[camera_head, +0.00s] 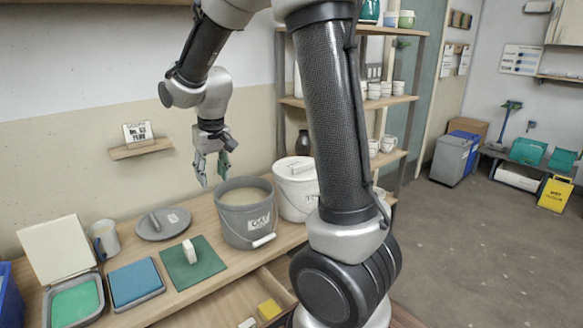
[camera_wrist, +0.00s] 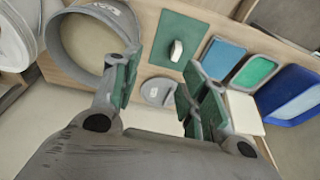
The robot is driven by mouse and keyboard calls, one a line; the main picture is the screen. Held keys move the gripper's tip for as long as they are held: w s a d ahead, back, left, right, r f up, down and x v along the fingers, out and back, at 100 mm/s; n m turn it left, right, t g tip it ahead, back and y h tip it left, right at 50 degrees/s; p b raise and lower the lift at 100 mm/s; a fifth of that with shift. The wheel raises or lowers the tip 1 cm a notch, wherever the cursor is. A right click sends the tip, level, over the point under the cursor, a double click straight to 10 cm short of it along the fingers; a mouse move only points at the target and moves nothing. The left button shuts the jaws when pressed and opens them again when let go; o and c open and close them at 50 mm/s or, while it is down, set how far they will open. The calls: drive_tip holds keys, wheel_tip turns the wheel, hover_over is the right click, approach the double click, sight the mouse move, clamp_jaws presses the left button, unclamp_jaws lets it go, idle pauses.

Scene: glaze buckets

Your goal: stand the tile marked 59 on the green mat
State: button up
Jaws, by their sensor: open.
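A green mat (camera_head: 208,270) lies on the wooden bench, and it also shows in the wrist view (camera_wrist: 172,27). A small white piece (camera_head: 189,251) stands upright on it and shows in the wrist view (camera_wrist: 176,50) too. No number can be read on it, so I cannot tell whether it is the tile marked 59. My gripper (camera_head: 212,168) is open and empty in the air above the back of the bench, left of the shelf. In the wrist view its two green-padded fingers (camera_wrist: 162,88) are spread wide apart.
A grey bucket (camera_head: 245,225) and white lidded bucket (camera_head: 296,192) stand right of the mat. A grey lid (camera_head: 176,227) lies behind it. A blue tray (camera_head: 136,284), green tray (camera_head: 76,306) and mug (camera_head: 104,241) are left. An open drawer holds a yellow block (camera_head: 269,309).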

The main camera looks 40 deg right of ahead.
drive_tip(key=s+d+r, duration=0.2)
drive_tip(key=s+r, duration=0.1)
drive_tip(key=s, duration=0.5)
drive_tip(key=s+d+r+t, duration=0.1)
drive_tip(key=s+d+r, duration=0.1)
drive_tip(key=s, duration=0.7)
drive_tip(key=s+d+r, duration=0.3)
drive_tip(key=s+r, duration=0.1)
drive_tip(key=s, duration=0.5)
drive_tip(key=shift+t, duration=0.4)
drive_tip(key=shift+s+r, duration=0.1)
drive_tip(key=shift+s, duration=0.1)
